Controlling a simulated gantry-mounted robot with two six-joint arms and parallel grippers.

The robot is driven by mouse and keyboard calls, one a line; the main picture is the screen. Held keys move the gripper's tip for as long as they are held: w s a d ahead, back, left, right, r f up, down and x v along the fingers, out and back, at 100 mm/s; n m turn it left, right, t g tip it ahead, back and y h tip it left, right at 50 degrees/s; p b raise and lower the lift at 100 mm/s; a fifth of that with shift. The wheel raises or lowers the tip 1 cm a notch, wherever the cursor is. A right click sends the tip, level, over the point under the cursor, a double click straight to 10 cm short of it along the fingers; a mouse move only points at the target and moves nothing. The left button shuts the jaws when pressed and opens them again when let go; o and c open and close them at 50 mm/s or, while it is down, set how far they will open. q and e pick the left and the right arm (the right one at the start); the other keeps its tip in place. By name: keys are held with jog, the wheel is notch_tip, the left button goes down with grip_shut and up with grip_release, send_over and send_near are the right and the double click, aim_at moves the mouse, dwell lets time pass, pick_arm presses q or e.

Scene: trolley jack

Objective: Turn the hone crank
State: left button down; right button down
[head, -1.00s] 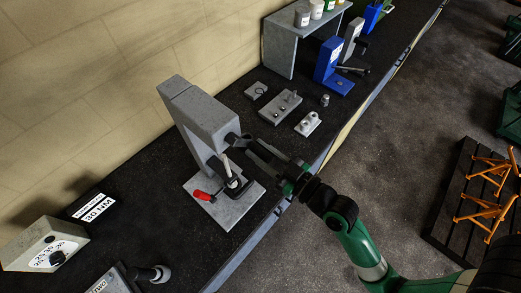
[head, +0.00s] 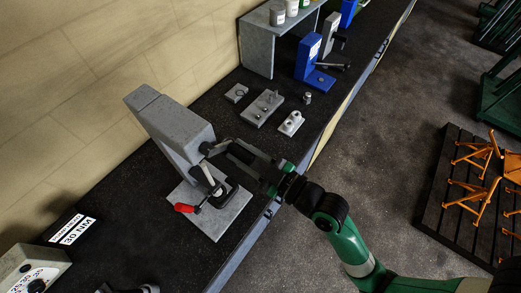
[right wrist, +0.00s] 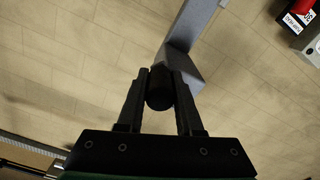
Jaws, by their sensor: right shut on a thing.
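The grey honing stand (head: 172,128) stands upright on a light grey base plate (head: 222,221) on the dark bench. A black crank knob (head: 206,148) sticks out from its upper front. My right gripper (head: 217,148) is shut on the knob, reaching in from the right. In the right wrist view the black knob (right wrist: 160,88) sits between the two fingers, with the grey stand (right wrist: 182,68) behind it. A rod and a red handle (head: 186,208) show low at the stand, over the plate. The rest of the crank is partly hidden.
Small metal fixtures (head: 262,108), a blue press (head: 313,65) and a grey shelf (head: 257,45) stand farther along. Open floor lies right of the bench edge.

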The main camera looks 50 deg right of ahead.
jog(key=shift+d+r+n, duration=0.2)
jog(key=shift+r+n, duration=0.1)
jog(key=shift+n, duration=0.1)
jog(key=c, duration=0.6)
grip_release()
jog(key=shift+s+d+p, duration=0.2)
jog(key=shift+s+p, duration=0.15)
jog(key=shift+s, duration=1.55)
jog(key=shift+s+d+p, duration=0.25)
jog(key=shift+s+p, duration=0.05)
jog(key=shift+s, duration=1.65)
jog(key=shift+s+d+p, duration=0.2)
jog(key=shift+s+p, duration=0.15)
jog(key=shift+s, duration=1.55)
